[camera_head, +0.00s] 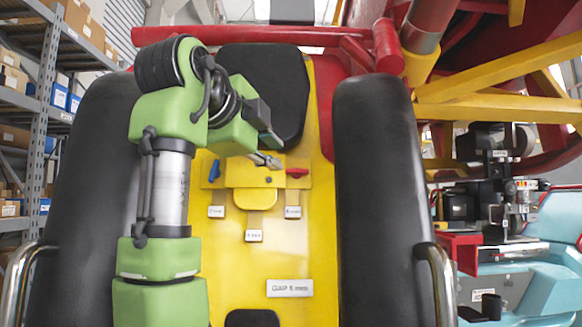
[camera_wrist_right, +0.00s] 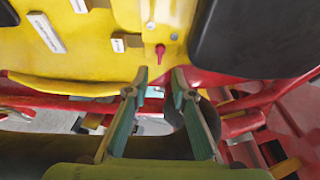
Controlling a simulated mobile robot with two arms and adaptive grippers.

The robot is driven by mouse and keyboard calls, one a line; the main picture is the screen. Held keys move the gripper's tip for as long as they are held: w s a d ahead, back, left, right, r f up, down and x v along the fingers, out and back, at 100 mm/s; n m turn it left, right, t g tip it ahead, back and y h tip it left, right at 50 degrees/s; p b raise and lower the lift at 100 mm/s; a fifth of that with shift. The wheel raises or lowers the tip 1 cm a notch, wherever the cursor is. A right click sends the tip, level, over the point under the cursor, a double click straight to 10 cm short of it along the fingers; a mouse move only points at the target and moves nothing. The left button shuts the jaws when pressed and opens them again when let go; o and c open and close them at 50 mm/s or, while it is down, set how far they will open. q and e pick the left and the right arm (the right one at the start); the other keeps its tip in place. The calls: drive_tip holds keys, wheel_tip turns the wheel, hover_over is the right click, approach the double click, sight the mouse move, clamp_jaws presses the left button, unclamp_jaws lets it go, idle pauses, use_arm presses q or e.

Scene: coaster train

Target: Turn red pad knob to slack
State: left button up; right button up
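The red pad knob (camera_head: 297,172) sits on the right side of the yellow panel, its bar lying roughly level in the head view. It also shows in the right wrist view (camera_wrist_right: 160,52), just beyond and between the fingertips. My right gripper (camera_head: 266,160) is left of and slightly above the red knob in the head view, apart from it. In the right wrist view, my right gripper (camera_wrist_right: 160,77) has its two fingers spread with nothing between the tips. A blue knob (camera_head: 214,169) is on the panel's left side. My left gripper is not in view.
Small label plates (camera_head: 254,235) hang below the panel, and a larger plate (camera_head: 289,288) sits lower. Black padded side bolsters (camera_head: 378,180) flank the yellow seat back (camera_head: 245,280). A black headrest (camera_head: 270,85) is above. Red and yellow beams (camera_head: 500,110) stand at right.

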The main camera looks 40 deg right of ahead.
sight(295, 171)
drive_tip(key=p+x, duration=0.3)
drive_tip(key=x, duration=0.7)
drive_tip(key=shift+w+d+r, duration=0.1)
drive_tip(key=shift+d, duration=0.3)
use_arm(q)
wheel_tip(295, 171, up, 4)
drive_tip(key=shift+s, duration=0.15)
use_arm(e)
clamp_jaws()
